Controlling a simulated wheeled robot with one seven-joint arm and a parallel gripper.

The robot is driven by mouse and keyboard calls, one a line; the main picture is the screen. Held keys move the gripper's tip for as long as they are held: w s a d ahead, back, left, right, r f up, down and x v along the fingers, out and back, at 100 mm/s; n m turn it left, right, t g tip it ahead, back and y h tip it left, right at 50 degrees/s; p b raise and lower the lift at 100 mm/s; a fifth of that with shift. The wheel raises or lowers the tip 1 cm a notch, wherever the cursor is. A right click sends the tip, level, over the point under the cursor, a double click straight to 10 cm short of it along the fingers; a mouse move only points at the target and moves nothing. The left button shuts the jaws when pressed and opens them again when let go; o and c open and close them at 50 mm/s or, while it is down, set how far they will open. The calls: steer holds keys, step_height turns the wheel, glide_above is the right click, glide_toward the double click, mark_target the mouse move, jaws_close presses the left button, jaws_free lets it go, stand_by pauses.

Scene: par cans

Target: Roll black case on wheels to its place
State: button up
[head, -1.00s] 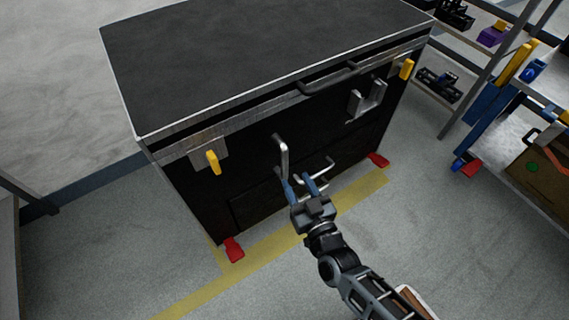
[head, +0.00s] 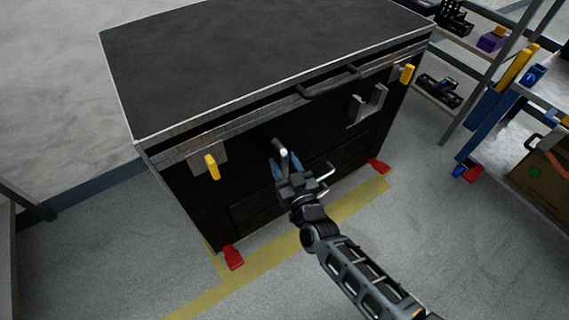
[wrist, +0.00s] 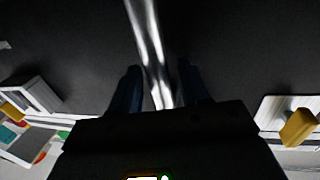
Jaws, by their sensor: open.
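The black case (head: 260,60) stands upright on the floor, with a dark top, a metal rim, yellow latches and red pedals at its lower corners. My gripper (head: 285,165) is at the middle of the front face, open, with its blue fingers on either side of a metal bar handle (head: 279,147). In the wrist view the shiny handle (wrist: 150,50) runs between the two open fingers (wrist: 158,88). Whether the fingers touch it cannot be told. The wheels are hidden.
Yellow floor tape (head: 300,232) runs along the front of the case. A shelf (head: 440,110) and a blue cart (head: 490,110) with a brown box (head: 545,180) stand at the right. Grey floor (head: 450,240) is clear in front. A dark frame (head: 15,220) is at the left edge.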

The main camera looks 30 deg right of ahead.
jaws_close()
stand_by(0.6)
